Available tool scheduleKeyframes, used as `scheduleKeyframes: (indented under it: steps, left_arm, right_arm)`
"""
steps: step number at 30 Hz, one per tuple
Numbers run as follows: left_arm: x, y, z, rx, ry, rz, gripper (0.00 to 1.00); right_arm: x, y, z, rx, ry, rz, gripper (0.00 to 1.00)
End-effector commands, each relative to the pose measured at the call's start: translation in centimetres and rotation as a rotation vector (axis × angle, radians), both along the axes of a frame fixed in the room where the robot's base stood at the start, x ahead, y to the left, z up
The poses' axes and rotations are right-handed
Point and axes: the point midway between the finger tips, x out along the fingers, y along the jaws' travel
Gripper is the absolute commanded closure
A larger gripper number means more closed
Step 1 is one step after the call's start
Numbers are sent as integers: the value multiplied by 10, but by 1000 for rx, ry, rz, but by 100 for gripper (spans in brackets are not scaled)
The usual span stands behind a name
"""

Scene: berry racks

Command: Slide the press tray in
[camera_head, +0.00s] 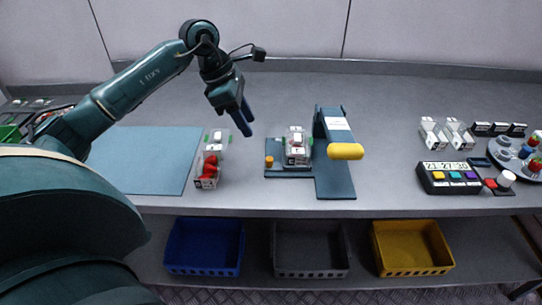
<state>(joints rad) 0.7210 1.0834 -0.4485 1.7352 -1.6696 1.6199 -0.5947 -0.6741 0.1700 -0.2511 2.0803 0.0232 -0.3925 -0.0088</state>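The press (334,175) stands on the counter in the middle, with a dark base plate, an upright arm and a yellow handle (345,151). Its tray (288,172) sticks out to the left of the press arm. A clear clamshell box (297,148) sits on the tray, and a small orange knob (269,162) is at the tray's left end. My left gripper (250,127) hangs above the counter, left of and behind the tray, touching nothing. Its two blue fingers look a little apart, with nothing between them. My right gripper is not in view.
An open clear box with red berries (208,170) stands between the blue mat (150,155) and the tray. Clear boxes (433,133), a button panel (450,178) and a round berry stand (518,152) are at the right. Blue, grey and yellow bins (413,270) sit below.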

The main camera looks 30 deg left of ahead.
Motion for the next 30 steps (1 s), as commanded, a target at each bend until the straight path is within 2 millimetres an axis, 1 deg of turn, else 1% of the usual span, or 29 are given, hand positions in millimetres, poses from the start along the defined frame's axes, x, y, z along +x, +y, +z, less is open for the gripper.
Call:
scheduleKeyframes:
  steps: [4,9,15,18,21,30]
  left_arm:
    - [4,-11,-26,-7,7,-4,60]
    - [12,-24,-60,-8,6,-2,60]
    - [19,-35,-92,-8,3,-2,60]
    - [22,-38,-102,-8,3,0,60]
    - [23,-40,-108,-7,2,-1,60]
    - [24,-41,-111,-6,1,-1,60]
  right_arm:
    - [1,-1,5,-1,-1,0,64]
    - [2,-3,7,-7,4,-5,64]
    - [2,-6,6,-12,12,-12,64]
    - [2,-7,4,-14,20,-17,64]
    - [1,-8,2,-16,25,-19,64]
    - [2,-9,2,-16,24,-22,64]
